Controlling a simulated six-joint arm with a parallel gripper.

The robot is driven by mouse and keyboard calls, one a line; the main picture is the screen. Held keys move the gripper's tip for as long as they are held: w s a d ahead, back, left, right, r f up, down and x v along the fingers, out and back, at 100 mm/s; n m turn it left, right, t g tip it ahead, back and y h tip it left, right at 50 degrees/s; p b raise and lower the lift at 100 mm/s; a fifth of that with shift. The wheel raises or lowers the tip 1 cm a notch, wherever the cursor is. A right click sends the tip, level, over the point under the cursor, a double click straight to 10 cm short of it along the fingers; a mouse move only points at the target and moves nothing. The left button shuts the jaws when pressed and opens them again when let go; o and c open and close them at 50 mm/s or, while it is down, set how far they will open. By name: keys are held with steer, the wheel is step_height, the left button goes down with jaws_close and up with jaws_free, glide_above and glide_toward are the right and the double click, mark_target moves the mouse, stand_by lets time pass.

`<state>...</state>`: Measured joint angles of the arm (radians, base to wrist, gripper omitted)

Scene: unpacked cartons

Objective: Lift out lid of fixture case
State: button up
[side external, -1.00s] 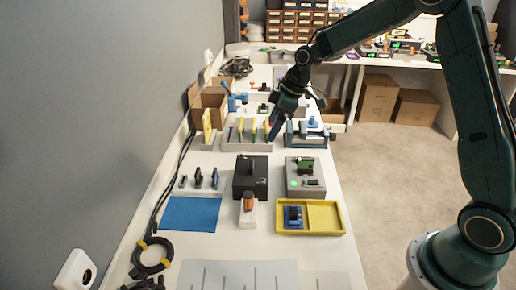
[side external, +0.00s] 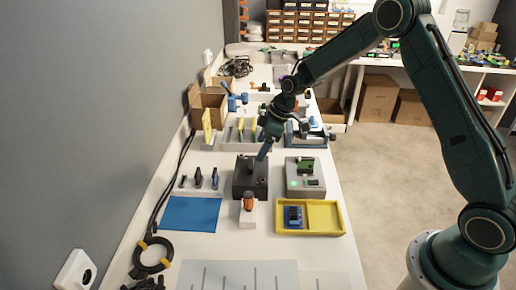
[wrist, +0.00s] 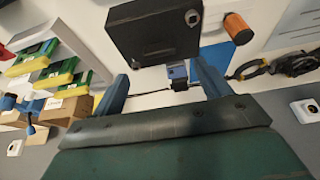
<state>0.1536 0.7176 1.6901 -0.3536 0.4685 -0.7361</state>
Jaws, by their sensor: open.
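A dark, boxy case (side external: 250,181) stands mid-bench in the side view, and I take it for the fixture case. Its flat dark top shows, but I cannot make out a lid seam there. The case is also at the top of the wrist view (wrist: 152,32), with a small pale square near one corner. My gripper (side external: 262,156) points down just over the far side of the case. In the wrist view my gripper (wrist: 163,88) is open, its two blue fingers spread. A small blue-grey piece shows between them, apart from both fingers as far as I can tell.
An orange-topped piece in a white block (side external: 248,213) stands in front of the case. A grey box with a green part (side external: 306,180) is at its right. Small dark upright pieces (side external: 198,178) and a blue mat (side external: 191,214) are at left, a yellow tray (side external: 325,217) front right.

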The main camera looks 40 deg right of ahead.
mark_target(252, 164)
steer(key=shift+x, duration=1.2)
steer(key=shift+x, duration=2.6)
steer(key=shift+c, duration=0.3)
steer(key=c, duration=1.1)
